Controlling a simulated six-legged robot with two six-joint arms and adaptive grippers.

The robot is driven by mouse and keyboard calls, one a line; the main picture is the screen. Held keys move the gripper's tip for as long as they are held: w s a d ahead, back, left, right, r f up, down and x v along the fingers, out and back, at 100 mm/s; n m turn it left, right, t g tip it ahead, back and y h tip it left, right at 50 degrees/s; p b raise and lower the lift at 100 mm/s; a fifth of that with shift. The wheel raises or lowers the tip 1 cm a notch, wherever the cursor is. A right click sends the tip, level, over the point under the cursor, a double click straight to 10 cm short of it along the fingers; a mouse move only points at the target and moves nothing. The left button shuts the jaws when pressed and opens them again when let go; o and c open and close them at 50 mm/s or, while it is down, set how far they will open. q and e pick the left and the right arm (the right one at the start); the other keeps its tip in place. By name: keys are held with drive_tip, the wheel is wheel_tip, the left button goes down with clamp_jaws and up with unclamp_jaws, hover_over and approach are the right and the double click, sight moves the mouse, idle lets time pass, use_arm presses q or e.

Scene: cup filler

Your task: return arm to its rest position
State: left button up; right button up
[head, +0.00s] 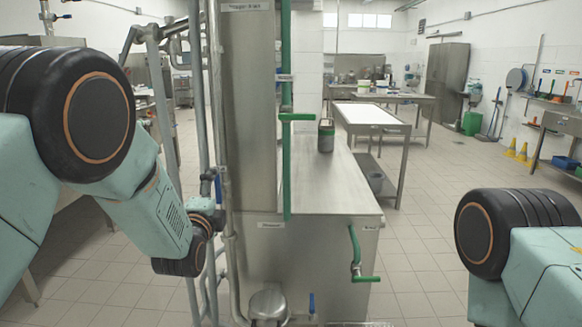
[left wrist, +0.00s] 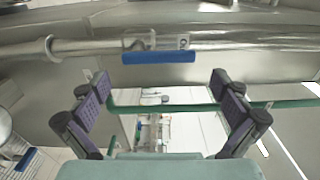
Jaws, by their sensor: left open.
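My left arm reaches in from the left in the head view, its wrist beside the steel column and pipes of the filler machine (head: 330,185). My left gripper (left wrist: 160,82) is open in the left wrist view, its two dark fingers wide apart with nothing between them. A blue valve handle (left wrist: 158,57) on a horizontal steel pipe (left wrist: 85,45) lies beyond the fingertips, apart from them. In the head view a blue handle (head: 218,188) shows on a pipe close by the left wrist. Only part of my right arm shows at the lower right; its gripper is out of view.
A dark canister (head: 326,135) stands on the machine's steel top. Green pipes (head: 286,110) and a green handle (head: 365,278) stick out from the machine. A steel table (head: 375,117) stands behind. The tiled floor (head: 425,240) to the right is clear.

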sight(216, 188)
use_arm(q)
drive_tip(key=w, duration=0.4)
drive_tip(key=shift+w+f, duration=0.1)
drive_tip(key=shift+w, duration=0.3)
drive_tip(key=n, duration=0.1)
drive_tip(key=n+p, duration=0.1)
drive_tip(key=n, duration=0.1)
drive_tip(key=shift+s+a+n, duration=0.15)
drive_tip(key=shift+a+n, duration=0.15)
drive_tip(key=shift+a, duration=0.1)
drive_tip(key=shift+a+f+n+p, duration=0.4)
drive_tip(key=shift+n+p, duration=0.3)
drive_tip(key=shift+n, duration=1.45)
drive_tip(key=shift+a+f+n+p, duration=0.2)
drive_tip(key=shift+a+n+p, duration=0.4)
drive_tip(key=shift+n, duration=1.5)
drive_tip(key=shift+a+f+n+p, duration=0.3)
drive_tip(key=shift+n+p, duration=0.5)
drive_tip(key=shift+n, duration=1.35)
